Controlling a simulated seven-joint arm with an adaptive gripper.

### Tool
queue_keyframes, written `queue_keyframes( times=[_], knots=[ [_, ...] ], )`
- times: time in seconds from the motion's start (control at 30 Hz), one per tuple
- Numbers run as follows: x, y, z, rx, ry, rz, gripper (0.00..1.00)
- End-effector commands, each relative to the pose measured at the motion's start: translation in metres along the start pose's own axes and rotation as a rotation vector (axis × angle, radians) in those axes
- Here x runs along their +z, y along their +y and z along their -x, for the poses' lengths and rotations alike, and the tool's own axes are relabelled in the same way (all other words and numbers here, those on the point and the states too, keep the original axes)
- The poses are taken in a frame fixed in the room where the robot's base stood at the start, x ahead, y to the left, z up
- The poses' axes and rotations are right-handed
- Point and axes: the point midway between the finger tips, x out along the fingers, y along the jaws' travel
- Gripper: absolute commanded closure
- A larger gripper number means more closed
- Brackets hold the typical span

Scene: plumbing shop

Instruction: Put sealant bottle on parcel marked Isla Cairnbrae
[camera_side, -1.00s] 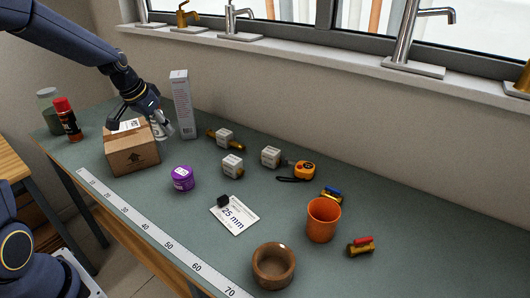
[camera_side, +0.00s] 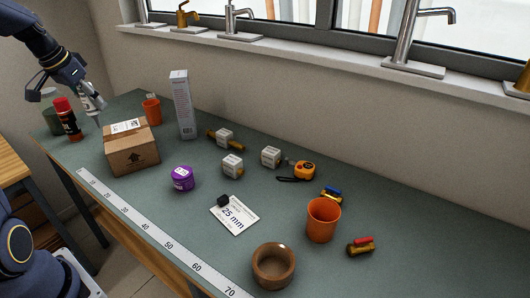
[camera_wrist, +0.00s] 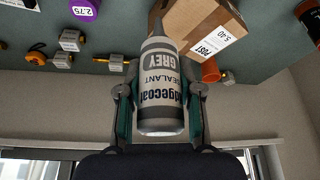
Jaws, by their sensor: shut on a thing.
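My gripper (camera_side: 84,92) is shut on the grey-and-white sealant bottle (camera_side: 93,104), in the air at the far left of the bench. In the side view the nozzle tilts downward. The brown cardboard parcel (camera_side: 134,155) sits on the bench, right of and nearer the camera than the bottle, apart from it. The parcel also shows in the wrist view (camera_wrist: 182,14), with a "POST 5.40" label. I cannot read a name on it.
A red-capped can (camera_side: 69,122) and a green jar (camera_side: 51,117) stand close to my gripper. An orange cup (camera_side: 151,111) and a tall white box (camera_side: 183,105) stand behind the parcel.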

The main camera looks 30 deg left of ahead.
Motion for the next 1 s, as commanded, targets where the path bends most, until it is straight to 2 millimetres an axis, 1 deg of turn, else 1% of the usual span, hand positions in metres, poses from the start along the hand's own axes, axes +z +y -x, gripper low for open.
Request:
queue_keyframes(
  times=[0.03,0.2,0.3,0.4,0.5,0.63,0.7,0.87,0.93,1.0],
  knots=[
    [-0.009,-0.005,-0.013,0.004,-0.002,-0.002,1.0],
    [-0.041,-0.023,-0.049,0.003,-0.001,-0.003,1.0],
    [-0.046,-0.029,-0.075,0.003,-0.002,-0.001,1.0],
    [-0.052,-0.035,-0.094,0.002,0.0,-0.001,1.0],
    [-0.056,-0.038,-0.105,0.001,0.001,-0.001,1.0],
    [-0.057,-0.04,-0.112,0.0,0.001,-0.002,1.0],
    [-0.059,-0.042,-0.12,0.001,0.001,-0.002,1.0],
    [-0.049,-0.041,-0.142,0.002,0.0,-0.001,1.0],
    [-0.047,-0.041,-0.145,0.001,0.001,-0.002,1.0],
    [-0.047,-0.041,-0.145,0.0,0.002,-0.003,1.0]
  ],
)
